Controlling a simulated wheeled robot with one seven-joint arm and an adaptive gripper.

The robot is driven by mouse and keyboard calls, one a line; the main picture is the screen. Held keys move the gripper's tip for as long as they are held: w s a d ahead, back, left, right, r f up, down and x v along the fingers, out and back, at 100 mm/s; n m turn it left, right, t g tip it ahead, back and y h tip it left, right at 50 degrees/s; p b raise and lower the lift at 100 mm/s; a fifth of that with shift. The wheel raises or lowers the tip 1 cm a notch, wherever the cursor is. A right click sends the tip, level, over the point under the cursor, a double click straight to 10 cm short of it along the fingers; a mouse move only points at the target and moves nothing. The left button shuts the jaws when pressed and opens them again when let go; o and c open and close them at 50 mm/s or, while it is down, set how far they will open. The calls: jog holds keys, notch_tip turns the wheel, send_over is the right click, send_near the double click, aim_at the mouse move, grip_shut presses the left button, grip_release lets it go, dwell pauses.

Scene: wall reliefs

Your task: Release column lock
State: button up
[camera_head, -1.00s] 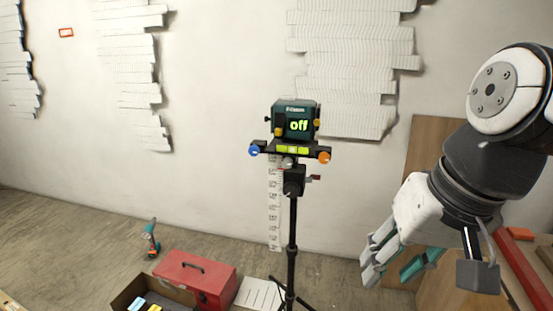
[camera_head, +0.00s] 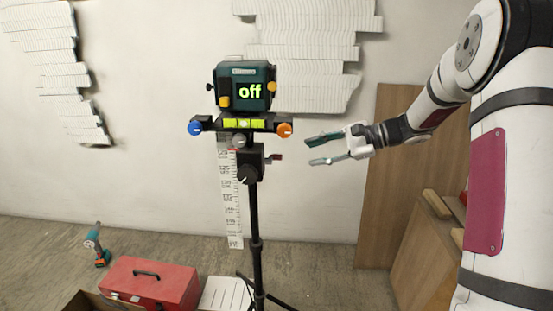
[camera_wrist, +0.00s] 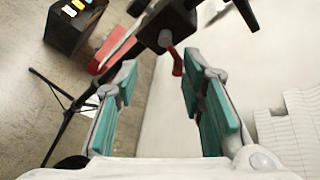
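A tripod column (camera_head: 256,245) carries a dark green device (camera_head: 242,88) whose screen reads "off". Under the device is a bar with a yellow-green level, a blue knob and an orange knob. A black block (camera_head: 249,160) sits on the column below. A small dark red lever (camera_head: 274,157) sticks out of its right side. In the wrist view the red lever (camera_wrist: 177,67) shows ahead between the fingers. My gripper (camera_head: 308,151) is open and empty, to the right of the lever and apart from it.
A red toolbox (camera_head: 150,284) and a green drill (camera_head: 97,243) are on the floor at lower left. A white measuring scale (camera_head: 231,200) stands behind the column. Wooden boards (camera_head: 400,170) lean at the right. The space between gripper and lever is clear.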

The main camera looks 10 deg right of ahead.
aim_at(281, 157)
jog(key=w+d+f+m+t, duration=0.2)
jog(key=w+d+f, duration=0.1)
jog(key=w+d, duration=0.1)
jog(key=x, duration=0.4)
jog(key=b+x, duration=0.1)
jog(key=x, duration=0.8)
jog(key=shift+a+r, duration=0.1)
jog(key=shift+a, duration=0.5)
jog(key=shift+b, duration=0.3)
grip_shut()
